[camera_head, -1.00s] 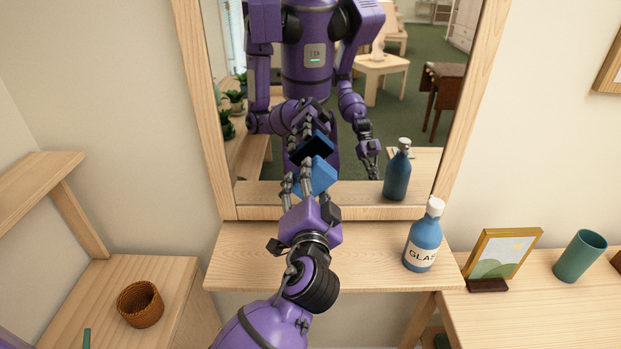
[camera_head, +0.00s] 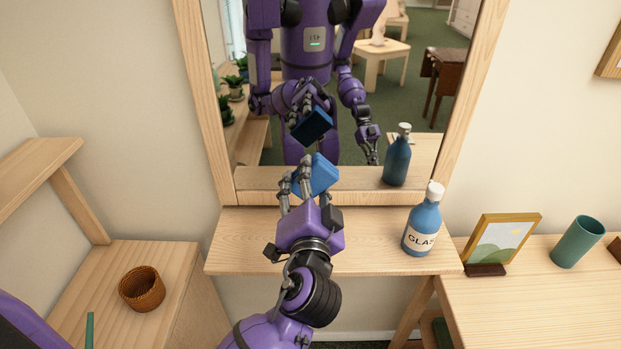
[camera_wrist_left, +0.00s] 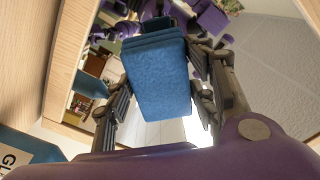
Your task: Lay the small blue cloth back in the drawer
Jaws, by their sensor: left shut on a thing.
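My left gripper (camera_head: 304,172) is shut on the small blue cloth (camera_head: 318,176), which looks like a thick folded pad. The gripper holds it up in front of the mirror, over the back of the wooden shelf as seen from the head. In the left wrist view the cloth (camera_wrist_left: 158,80) sits between the fingers, its broad face toward the camera. Its reflection (camera_head: 311,125) shows in the mirror, apart from the cloth itself. My right gripper shows only as a small reflection.
A blue glass-cleaner bottle (camera_head: 422,222) stands on the right of the shelf (camera_head: 375,257). The mirror frame (camera_head: 218,140) rises behind. A wicker basket (camera_head: 142,289) is at lower left. A picture frame (camera_head: 500,240) and teal cup (camera_head: 578,242) stand on the right-hand surface.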

